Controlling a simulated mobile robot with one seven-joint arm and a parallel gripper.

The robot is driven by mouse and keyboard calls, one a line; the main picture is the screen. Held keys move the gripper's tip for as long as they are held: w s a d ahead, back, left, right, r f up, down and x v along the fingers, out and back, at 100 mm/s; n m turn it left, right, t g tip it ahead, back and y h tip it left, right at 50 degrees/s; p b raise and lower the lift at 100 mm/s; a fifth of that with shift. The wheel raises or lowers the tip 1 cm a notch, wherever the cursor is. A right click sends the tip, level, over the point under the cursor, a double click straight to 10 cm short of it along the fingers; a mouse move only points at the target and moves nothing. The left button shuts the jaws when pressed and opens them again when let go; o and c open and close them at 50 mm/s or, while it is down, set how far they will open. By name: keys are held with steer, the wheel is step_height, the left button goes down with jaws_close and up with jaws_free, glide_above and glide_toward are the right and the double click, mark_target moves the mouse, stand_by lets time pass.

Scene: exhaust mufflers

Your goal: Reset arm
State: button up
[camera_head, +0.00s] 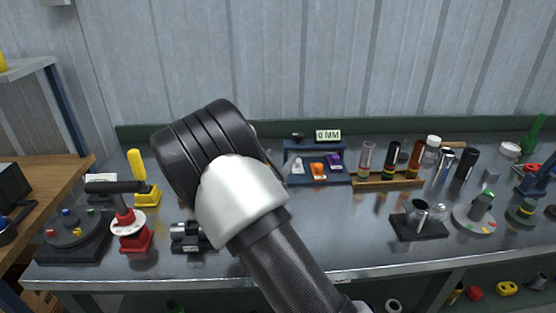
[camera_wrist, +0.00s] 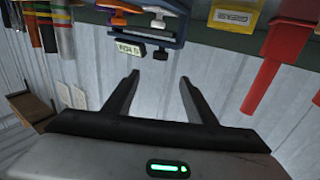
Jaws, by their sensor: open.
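My gripper (camera_wrist: 160,97) shows in the wrist view with its two dark fingers spread apart and nothing between them. Past the fingers are the grey corrugated wall and the edge of the workbench things. In the head view my white and black arm rises over the middle of the workbench (camera_head: 340,235), and my gripper is hidden behind it. The arm blocks part of the bench's left centre.
A red stand (camera_head: 131,235) and yellow stand (camera_head: 146,180) are on the left. The front middle of the bench is clear.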

steer(key=shift+s, duration=0.15)
steer(key=s+r+n+g+y, duration=0.3)
steer(key=s+r+g+y, duration=0.2)
steer(key=s+r+y, duration=0.7)
steer(key=s+d+n+g+h, duration=0.1)
steer(key=s+d+g+h, duration=0.2)
steer(key=s, duration=1.1)
steer(key=s+d+n+g, duration=0.2)
steer(key=s+d, duration=0.3)
steer(key=s, duration=0.9)
step_height(320, 180, up, 15)
steer(key=p, duration=1.5)
steer(key=shift+d+r+h, duration=0.15)
steer(key=shift+r+h, duration=0.05)
steer(key=shift+h, duration=0.1)
